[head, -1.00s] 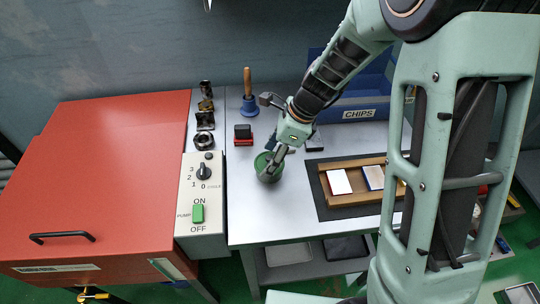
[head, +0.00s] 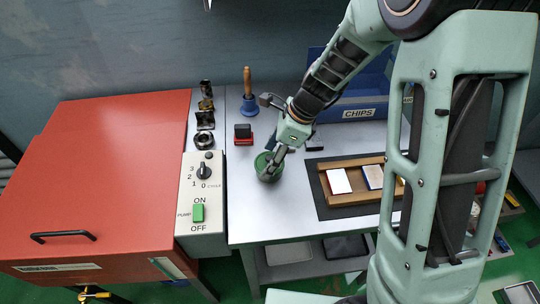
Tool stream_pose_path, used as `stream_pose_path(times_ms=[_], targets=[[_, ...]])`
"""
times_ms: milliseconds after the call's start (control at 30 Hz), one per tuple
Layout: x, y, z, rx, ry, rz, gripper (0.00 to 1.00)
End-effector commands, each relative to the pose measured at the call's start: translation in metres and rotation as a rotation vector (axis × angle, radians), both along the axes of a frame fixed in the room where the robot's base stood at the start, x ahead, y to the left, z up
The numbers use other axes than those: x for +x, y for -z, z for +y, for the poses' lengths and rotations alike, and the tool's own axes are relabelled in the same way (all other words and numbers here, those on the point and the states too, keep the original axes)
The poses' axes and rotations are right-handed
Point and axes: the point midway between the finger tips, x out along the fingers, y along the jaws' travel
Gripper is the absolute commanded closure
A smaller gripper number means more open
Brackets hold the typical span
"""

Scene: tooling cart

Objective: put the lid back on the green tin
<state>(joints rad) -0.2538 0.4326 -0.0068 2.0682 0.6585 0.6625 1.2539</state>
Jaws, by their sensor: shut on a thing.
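The green tin (head: 268,176) stands upright on the grey cart top, left of the wooden tray. My gripper (head: 273,165) reaches down over the tin from the upper right. It is shut on what looks like the tin's green lid (head: 262,160), at the tin's mouth. My fingers cover the right part of the lid and tin. From this view I cannot tell whether the lid sits flush on the rim.
A wooden tray (head: 345,198) with cards lies on a dark mat to the right. A red-and-black block (head: 243,134) and a wood-handled blue tool (head: 248,100) stand behind. A blue CHIPS bin (head: 350,113) is at the back. A red machine (head: 110,180) stands left.

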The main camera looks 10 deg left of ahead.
Motion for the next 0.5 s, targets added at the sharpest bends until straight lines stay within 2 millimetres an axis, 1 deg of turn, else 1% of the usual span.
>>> stream_pose_path(times_ms=[133,167,300,333,500], targets=[[0.0,-0.0001,0.0001,0.0,0.0,0.0,0.56],[0.0,-0.0001,0.0001,0.0,0.0,0.0,0.36],[0.0,-0.0001,0.0001,0.0,0.0,0.0,0.21],[0.0,-0.0002,0.0001,0.0,0.0,0.0,0.19],[0.0,-0.0001,0.0001,0.0,0.0,0.0,0.19]])
